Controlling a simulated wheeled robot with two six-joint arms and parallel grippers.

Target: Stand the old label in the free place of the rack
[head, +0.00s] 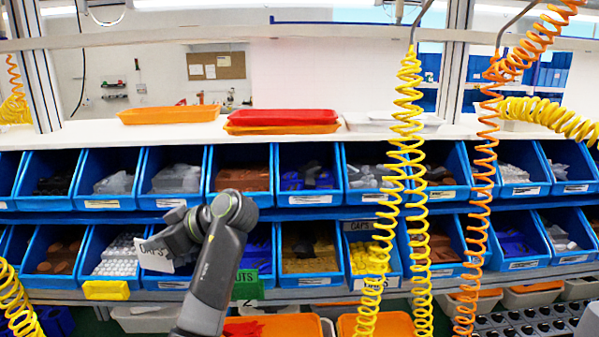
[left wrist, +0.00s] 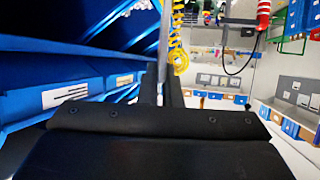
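My left gripper (head: 170,244) is in front of the lower row of blue bins, left of the middle of the head view. It is shut on a white label (head: 155,254) with dark letters like "OAPS", which hangs tilted clear of the bins. In the left wrist view the dark fingers (left wrist: 162,88) are close together, with a thin grey strip, perhaps the label edge-on, beyond them. My right gripper is not in view. I cannot tell which thing is the rack; a dark tray with several round places (head: 525,322) shows at the lower right.
Yellow coiled hoses (head: 410,150) and an orange one (head: 480,180) hang before the shelves. Trays (head: 281,117) lie on top.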

